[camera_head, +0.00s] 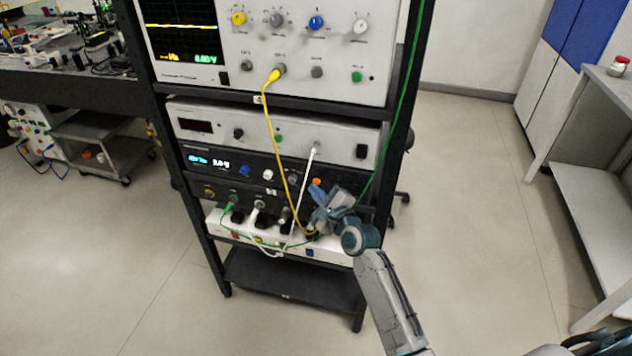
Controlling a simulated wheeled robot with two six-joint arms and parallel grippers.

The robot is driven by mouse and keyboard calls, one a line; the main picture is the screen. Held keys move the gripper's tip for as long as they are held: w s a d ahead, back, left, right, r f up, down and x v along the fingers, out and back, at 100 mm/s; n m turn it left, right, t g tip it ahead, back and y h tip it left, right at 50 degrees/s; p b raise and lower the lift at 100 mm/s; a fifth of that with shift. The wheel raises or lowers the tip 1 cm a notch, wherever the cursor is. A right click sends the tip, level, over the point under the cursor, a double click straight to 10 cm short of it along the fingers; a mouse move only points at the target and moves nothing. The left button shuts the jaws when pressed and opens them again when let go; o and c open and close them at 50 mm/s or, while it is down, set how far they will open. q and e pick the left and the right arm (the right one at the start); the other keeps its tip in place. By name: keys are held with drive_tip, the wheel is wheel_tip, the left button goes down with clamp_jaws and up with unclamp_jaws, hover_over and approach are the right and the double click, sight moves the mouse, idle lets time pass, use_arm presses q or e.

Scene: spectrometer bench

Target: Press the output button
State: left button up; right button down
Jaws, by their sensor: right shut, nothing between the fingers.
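A black instrument (222,160) with a lit blue and white display sits in the rack. Its front carries a blue knob (245,170), a white knob (267,174) and other controls. I cannot read which control is the output button. A small orange part (316,181) shows at the right of this front, just above my right gripper. My right gripper (314,198) is shut and empty, in front of the right side of the instrument. It and its wrist hide part of the panel, and I cannot tell whether it touches. My left gripper is out of view.
An oscilloscope (300,75) and a light grey instrument (225,137) sit above. A yellow cable (269,110), a white cable (307,170) and a green cable (404,90) hang in front. A white power strip (222,226) with plugs is below. Open floor lies right of the rack.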

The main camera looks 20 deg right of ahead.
drive_tip(key=s+a+p, duration=0.1)
drive_tip(key=s+a, duration=0.1)
drive_tip(key=s, duration=0.1)
drive_tip(key=s+a+p, duration=0.1)
drive_tip(key=s, duration=0.1)
drive_tip(key=shift+a+p, duration=0.15)
drive_tip(key=shift+p, duration=0.15)
idle(0.4)
drive_tip(key=s+d+f+n+g+h, duration=0.1)
drive_tip(key=s+d+f+n+g, duration=0.3)
drive_tip(key=f, duration=0.7)
drive_tip(key=s+a+f+n+g+h, duration=0.1)
drive_tip(key=s+f+n, duration=0.35)
drive_tip(key=f, duration=0.75)
drive_tip(key=s+d+f+n+g, duration=0.2)
drive_tip(key=s+f, duration=0.4)
drive_tip(key=f, duration=0.5)
drive_tip(key=s+d+f+n+g, duration=0.2)
drive_tip(key=s+f+n, duration=0.2)
drive_tip(key=s, duration=0.9)
drive_tip(key=s+d+f+n+g+h, duration=0.1)
drive_tip(key=s+d+f+n+g, duration=0.2)
drive_tip(key=s+f, duration=0.7)
drive_tip(key=s+d+f+n+g+h, duration=0.1)
drive_tip(key=s+f+n, duration=0.5)
drive_tip(key=s, duration=1)
drive_tip(key=shift+d+f+g, duration=0.7)
drive_tip(key=shift+f+g, duration=0.1)
drive_tip(key=shift+g, duration=0.4)
